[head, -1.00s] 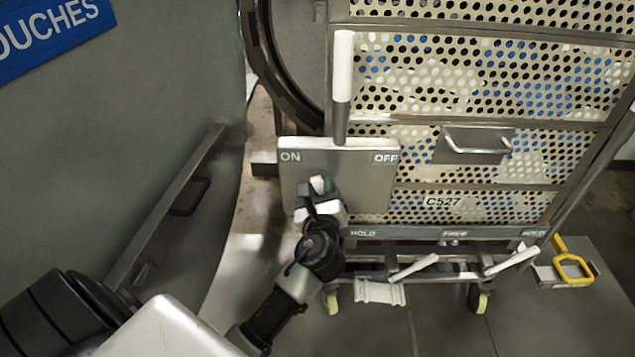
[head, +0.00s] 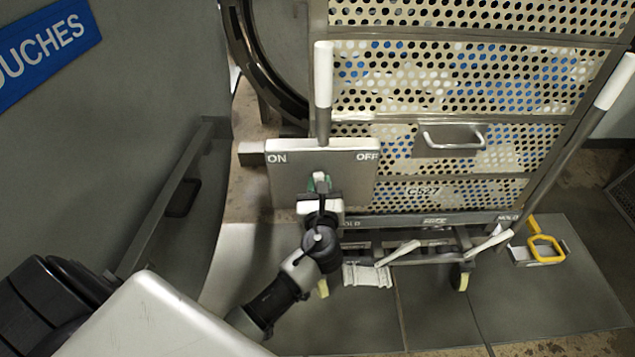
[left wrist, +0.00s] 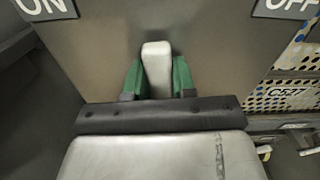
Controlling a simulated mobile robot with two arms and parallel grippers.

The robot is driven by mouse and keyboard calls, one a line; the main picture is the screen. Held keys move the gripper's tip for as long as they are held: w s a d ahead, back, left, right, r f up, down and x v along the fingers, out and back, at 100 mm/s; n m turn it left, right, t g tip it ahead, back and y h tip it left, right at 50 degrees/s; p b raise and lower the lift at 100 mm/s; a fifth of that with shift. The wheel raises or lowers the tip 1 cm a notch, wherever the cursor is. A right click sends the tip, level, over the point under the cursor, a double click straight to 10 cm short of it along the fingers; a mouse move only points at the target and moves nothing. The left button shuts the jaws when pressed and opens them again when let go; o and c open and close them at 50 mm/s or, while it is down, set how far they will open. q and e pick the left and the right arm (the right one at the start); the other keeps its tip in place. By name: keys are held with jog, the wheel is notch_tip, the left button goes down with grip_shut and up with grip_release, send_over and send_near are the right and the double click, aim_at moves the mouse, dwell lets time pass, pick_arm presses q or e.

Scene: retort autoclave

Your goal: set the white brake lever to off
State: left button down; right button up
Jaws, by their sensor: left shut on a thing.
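A grey panel (head: 285,180) in the head view is marked ON at its upper left and OFF at its upper right. The short white lever (head: 320,177) stands about midway between the two marks. My left gripper (head: 320,186) is shut on it. In the left wrist view the white lever (left wrist: 157,70) stands upright between the green fingertips of my left gripper (left wrist: 157,78), with the panel (left wrist: 215,45) behind it. The lever's lower end is hidden by the gripper. My right gripper is not in view.
A perforated cart (head: 520,130) stands behind and right of the panel. A tall white-ended bar (head: 323,75) rises at the panel's top edge. White pedals (head: 400,252) sit low on the cart. A yellow handle (head: 546,248) lies right. A large grey door (head: 150,110) is at left.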

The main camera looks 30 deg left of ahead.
pick_arm(q)
jog(key=shift+f, duration=0.1)
dwell(0.4)
jog(key=c, duration=0.9)
grip_release()
jog(key=shift+d, duration=0.1)
jog(key=v, duration=1)
jog(key=shift+s+d, duration=0.2)
jog(key=shift+s, duration=0.1)
